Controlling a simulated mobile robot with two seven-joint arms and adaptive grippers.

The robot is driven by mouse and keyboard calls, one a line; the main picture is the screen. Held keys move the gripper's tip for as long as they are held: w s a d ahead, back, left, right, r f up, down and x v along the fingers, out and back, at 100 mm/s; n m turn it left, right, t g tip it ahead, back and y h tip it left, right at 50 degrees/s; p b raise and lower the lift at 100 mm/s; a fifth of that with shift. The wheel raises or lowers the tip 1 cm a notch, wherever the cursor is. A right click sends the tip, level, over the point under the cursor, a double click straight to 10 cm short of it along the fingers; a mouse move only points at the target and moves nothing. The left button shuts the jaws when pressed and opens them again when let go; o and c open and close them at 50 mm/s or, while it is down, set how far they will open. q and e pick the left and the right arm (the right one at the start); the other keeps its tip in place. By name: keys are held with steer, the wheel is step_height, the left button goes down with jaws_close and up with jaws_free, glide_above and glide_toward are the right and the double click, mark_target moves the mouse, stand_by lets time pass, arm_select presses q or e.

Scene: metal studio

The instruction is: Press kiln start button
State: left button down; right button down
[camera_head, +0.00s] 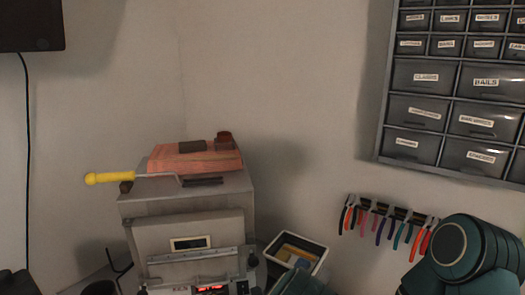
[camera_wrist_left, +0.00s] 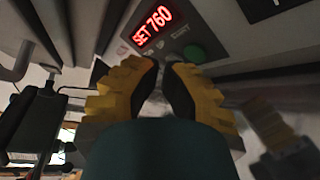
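In the left wrist view the panel (camera_wrist_left: 225,20) shows a red lit display (camera_wrist_left: 153,27) reading SET 760. A round green button (camera_wrist_left: 194,54) sits to its lower right. My left gripper (camera_wrist_left: 165,66) has yellow and black fingers just below the panel, tips close together with a narrow gap and nothing held. The right finger's tip is near the green button; contact cannot be told.
Several pliers (camera_head: 390,222) hang on the wall below a labelled drawer cabinet (camera_head: 455,85). Metal bars (camera_wrist_left: 60,20) are left in the wrist view.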

arm_select(q)
steer(key=shift+w, duration=0.1)
stand_by(0.3)
steer(key=shift+w+a+f, duration=0.1)
steer(key=shift+w+f, duration=0.1)
steer(key=shift+w, duration=0.1)
steer(key=shift+w, duration=0.15)
stand_by(0.4)
steer(key=shift+s+r+p, duration=0.2)
steer(key=shift+s+p, duration=0.15)
steer(key=shift+s, duration=0.2)
steer(key=shift+s, duration=0.1)
steer(key=shift+s+d+r+p, duration=0.2)
steer(key=shift+s+r+p, duration=0.2)
steer(key=shift+s, duration=0.45)
steer(key=shift+s+d+r+p, duration=0.3)
steer(key=shift+s+r, duration=0.1)
steer(key=shift+s, duration=0.5)
steer(key=shift+s+d+r+p, duration=0.15)
steer(key=shift+s+r+p, duration=0.25)
steer(key=shift+s, duration=0.45)
